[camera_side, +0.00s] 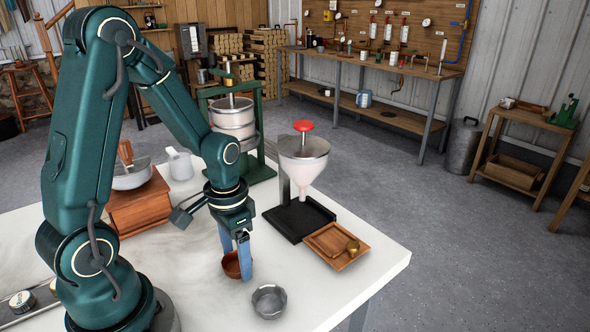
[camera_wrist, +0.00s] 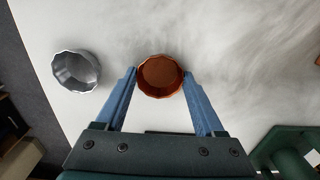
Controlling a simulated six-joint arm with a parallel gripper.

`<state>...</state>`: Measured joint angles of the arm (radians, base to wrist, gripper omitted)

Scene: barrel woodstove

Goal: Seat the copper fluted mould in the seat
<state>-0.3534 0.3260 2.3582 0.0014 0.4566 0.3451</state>
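The copper fluted mould (camera_wrist: 160,75) is a small round cup, upright, between my fingertips in the wrist view. In the side view the copper mould (camera_side: 231,266) is partly hidden by the near finger. My gripper (camera_side: 238,266) points down; its blue fingers meet opposite sides of the mould with no visible gap, and in the wrist view the gripper (camera_wrist: 160,76) is centred on it. The mould is at or very near the tabletop; I cannot tell if it is lifted. A grey fluted metal cup (camera_side: 269,302) stands apart from it, also in the wrist view (camera_wrist: 76,71). I cannot tell which thing is the seat.
A wooden tray (camera_side: 325,240) with a brass knob-like piece (camera_side: 352,248) lies near the table's right edge. Behind it a funnel (camera_side: 303,165) hangs on a black stand (camera_side: 296,221). A green-framed press (camera_side: 234,125) and a wooden grinder (camera_side: 139,205) stand further back. White tabletop (camera_side: 345,285) is clear at front right.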

